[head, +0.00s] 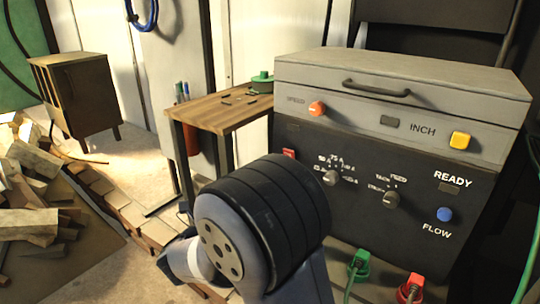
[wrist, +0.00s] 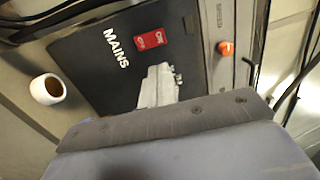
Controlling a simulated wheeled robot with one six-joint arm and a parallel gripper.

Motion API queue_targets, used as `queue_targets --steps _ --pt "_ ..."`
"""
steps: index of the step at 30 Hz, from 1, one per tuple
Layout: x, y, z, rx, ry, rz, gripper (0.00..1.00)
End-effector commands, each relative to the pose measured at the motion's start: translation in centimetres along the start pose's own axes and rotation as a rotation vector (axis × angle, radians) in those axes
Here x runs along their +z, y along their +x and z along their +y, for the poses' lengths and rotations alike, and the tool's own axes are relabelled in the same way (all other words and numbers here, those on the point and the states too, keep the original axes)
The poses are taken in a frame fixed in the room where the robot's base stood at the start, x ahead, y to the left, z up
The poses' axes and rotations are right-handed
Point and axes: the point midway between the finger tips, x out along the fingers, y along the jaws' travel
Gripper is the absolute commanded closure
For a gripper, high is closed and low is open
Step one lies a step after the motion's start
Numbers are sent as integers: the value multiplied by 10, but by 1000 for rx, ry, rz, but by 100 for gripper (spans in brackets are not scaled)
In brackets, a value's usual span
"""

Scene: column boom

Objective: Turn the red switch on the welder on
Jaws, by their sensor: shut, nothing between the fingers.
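The welder (head: 400,105) is a grey and black machine on the right of the head view. Its red switch (wrist: 151,41) is next to the white word MAINS on the black panel in the wrist view. A small part of the red switch also shows in the head view (head: 289,153), above my arm's dark round joint. I cannot tell which way the switch is set. My gripper (wrist: 160,70) is shut and empty, its light grey fingers pointing at the panel just below the switch in the wrist view. I cannot tell if they touch. My arm hides the gripper in the head view.
An orange speed knob (wrist: 226,48) is to the right of the switch in the wrist view. Two dials, a blue button (head: 444,214) and green and red plugs (head: 412,288) are on the front. A wooden table (head: 215,112) stands left of the welder. A white cup-like thing (wrist: 48,89) is at left.

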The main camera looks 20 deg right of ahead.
Motion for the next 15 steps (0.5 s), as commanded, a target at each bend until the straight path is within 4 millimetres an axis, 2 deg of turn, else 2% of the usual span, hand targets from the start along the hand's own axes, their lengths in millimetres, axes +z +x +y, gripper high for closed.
queue_targets --steps 15 --pt "0 4 0 0 1 1 100"
